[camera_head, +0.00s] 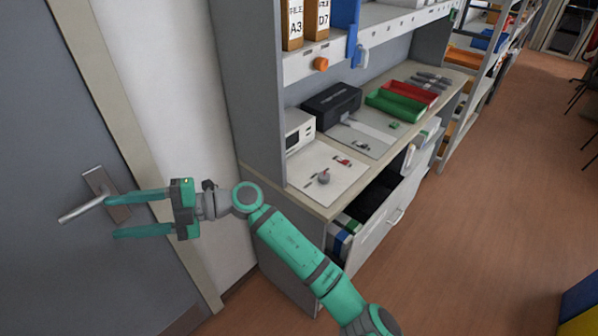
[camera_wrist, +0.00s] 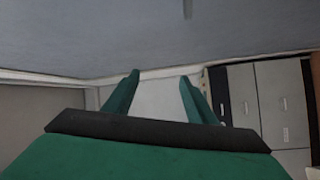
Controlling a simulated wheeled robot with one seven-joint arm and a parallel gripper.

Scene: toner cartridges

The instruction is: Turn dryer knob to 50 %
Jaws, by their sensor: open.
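I cannot tell for sure which part is the dryer knob. An orange knob (camera_head: 321,64) sits on the white front edge of the upper shelf. A grey round knob (camera_head: 324,178) sits on a white plate (camera_head: 335,190) on the worktop. A white box-shaped device (camera_head: 299,131) stands behind that plate, partly hidden by the shelf's side panel. My gripper (camera_head: 111,215) is open and empty, well left of the workbench, in front of the grey door. In the wrist view its two green fingers (camera_wrist: 159,76) are apart with nothing between them. No knob shows in the wrist view.
The worktop holds a black box (camera_head: 332,104), a green tray (camera_head: 394,105) and a red tray (camera_head: 412,92). An open drawer (camera_head: 368,208) juts out below.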

